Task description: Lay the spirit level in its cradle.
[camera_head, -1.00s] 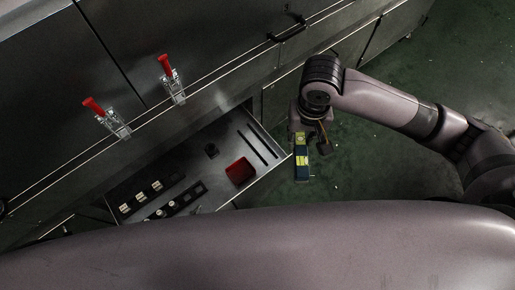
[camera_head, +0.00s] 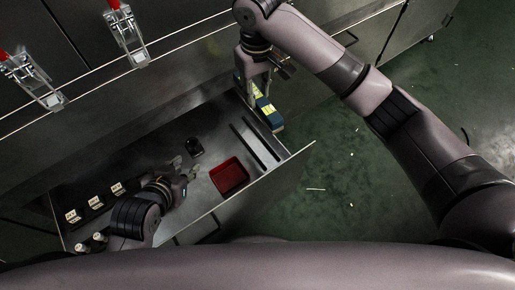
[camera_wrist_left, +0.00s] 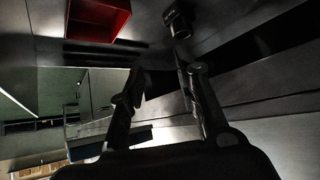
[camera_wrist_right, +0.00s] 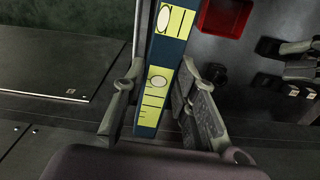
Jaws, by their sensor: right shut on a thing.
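The spirit level (camera_head: 266,109) is dark blue with yellow panels. My right gripper (camera_head: 259,76) is shut on it and holds it at the drawer's right-hand back corner. In the right wrist view the level (camera_wrist_right: 162,75) runs lengthwise between the fingers. Two long dark parallel strips (camera_head: 262,146) in the drawer floor lie just below the level in the head view; I cannot tell for sure that they are the cradle. My left gripper (camera_head: 188,173) is low over the drawer, left of the red tray. In the left wrist view its fingers (camera_wrist_left: 160,62) are apart and empty.
The open metal drawer (camera_head: 215,215) holds a red tray (camera_head: 229,177), a small black cup (camera_head: 195,148) and several white-labelled blocks (camera_head: 95,202) at left. Red-handled clamps (camera_head: 128,35) stand on the cabinet behind. Green floor (camera_head: 330,170) is open at right.

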